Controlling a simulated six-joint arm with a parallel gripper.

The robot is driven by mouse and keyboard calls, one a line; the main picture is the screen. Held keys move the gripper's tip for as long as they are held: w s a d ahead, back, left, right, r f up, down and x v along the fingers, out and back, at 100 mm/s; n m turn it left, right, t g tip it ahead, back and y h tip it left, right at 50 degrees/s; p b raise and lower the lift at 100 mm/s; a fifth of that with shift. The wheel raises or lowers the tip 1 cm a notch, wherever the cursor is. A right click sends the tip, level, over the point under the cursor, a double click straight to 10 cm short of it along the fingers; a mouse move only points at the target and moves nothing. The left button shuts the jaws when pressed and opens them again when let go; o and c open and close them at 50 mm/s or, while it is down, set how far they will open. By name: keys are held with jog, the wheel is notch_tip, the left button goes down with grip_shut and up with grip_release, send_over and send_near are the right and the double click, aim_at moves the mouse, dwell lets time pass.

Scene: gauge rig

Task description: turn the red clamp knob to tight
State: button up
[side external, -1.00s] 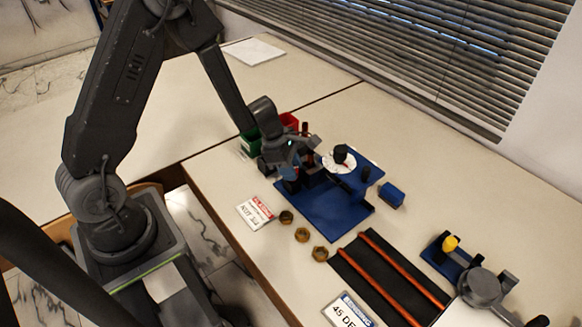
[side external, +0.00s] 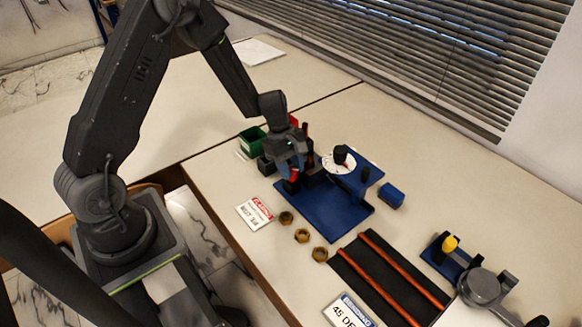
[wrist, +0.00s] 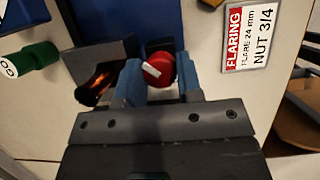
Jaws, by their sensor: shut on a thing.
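The red clamp knob (wrist: 158,70) has a white bar mark across its face, which lies at a slant in the wrist view. My gripper (wrist: 160,80) is shut on it, with one blue finger on each side. In the side external view my gripper (side external: 291,170) is low at the left corner of the blue base plate (side external: 325,214). A bit of the red knob (side external: 294,174) shows there between the fingers. The clamp beneath the knob is mostly hidden by the gripper.
A flaring sign (side external: 254,213) and several brass nuts (side external: 302,236) lie in front of the plate. A green bin (side external: 252,141) stands behind my gripper. A white dial (side external: 340,166) and blue block (side external: 390,195) are to the right. Red rods on a black mat (side external: 385,278) lie nearer.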

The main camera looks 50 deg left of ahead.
dwell(0.4)
jog(key=o, duration=0.6)
jog(key=shift+r, duration=0.1)
jog(key=v, duration=1.3)
jog(key=shift+a+r, duration=0.2)
jog(key=shift+r, duration=0.05)
jog(key=shift+o, duration=0.2)
